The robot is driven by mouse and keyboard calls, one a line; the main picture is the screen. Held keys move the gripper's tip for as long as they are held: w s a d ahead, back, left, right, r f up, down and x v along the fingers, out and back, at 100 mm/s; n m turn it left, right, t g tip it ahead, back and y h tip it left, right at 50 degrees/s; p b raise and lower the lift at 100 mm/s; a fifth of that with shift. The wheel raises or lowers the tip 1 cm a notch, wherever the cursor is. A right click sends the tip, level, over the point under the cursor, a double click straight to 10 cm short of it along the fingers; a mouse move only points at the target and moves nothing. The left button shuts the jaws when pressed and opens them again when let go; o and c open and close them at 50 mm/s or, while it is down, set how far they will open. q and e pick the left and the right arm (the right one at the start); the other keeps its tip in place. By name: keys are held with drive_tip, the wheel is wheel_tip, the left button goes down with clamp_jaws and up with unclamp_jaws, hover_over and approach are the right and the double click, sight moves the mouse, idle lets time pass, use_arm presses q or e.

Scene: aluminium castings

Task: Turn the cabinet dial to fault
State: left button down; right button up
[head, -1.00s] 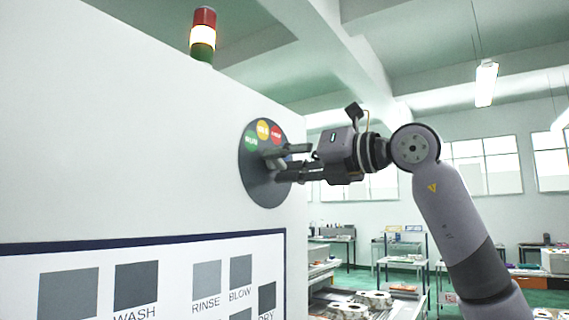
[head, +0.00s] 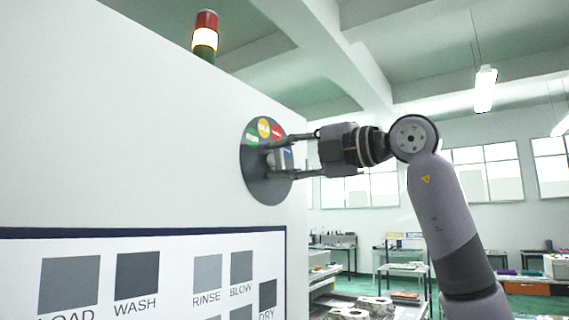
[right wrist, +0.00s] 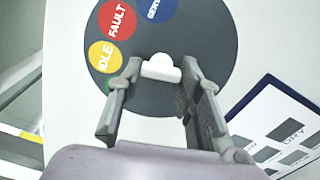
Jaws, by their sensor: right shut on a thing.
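The cabinet dial is a dark round plate (head: 253,184) on the side of the white cabinet, with green, yellow, red and blue label discs along its upper edge. My right gripper (head: 276,159) is at the plate, shut on the dial's knob, its fingers one above the other in the head view. In the right wrist view the pale knob (right wrist: 160,69) sits between the fingertips. There the red FAULT disc (right wrist: 117,20) lies between the yellow IDLE disc (right wrist: 104,56) and the partly cut-off blue disc (right wrist: 158,6). The green disc is mostly hidden by a finger. I cannot tell the knob's pointing direction.
A signal lamp (head: 205,33) of red, lit white and green stands on the cabinet. A panel (head: 178,250) with grey squares is below the dial. Tables with castings stand behind on the right. The air around my right forearm is clear.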

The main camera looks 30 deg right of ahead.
drive_tip(key=m+b, duration=0.1)
drive_tip(key=m, duration=0.5)
drive_tip(key=shift+m, duration=0.4)
idle(0.3)
drive_tip(key=o, duration=1.2)
drive_tip(key=shift+r, duration=0.1)
drive_tip(key=shift+c, duration=0.2)
drive_tip(key=v, duration=1.2)
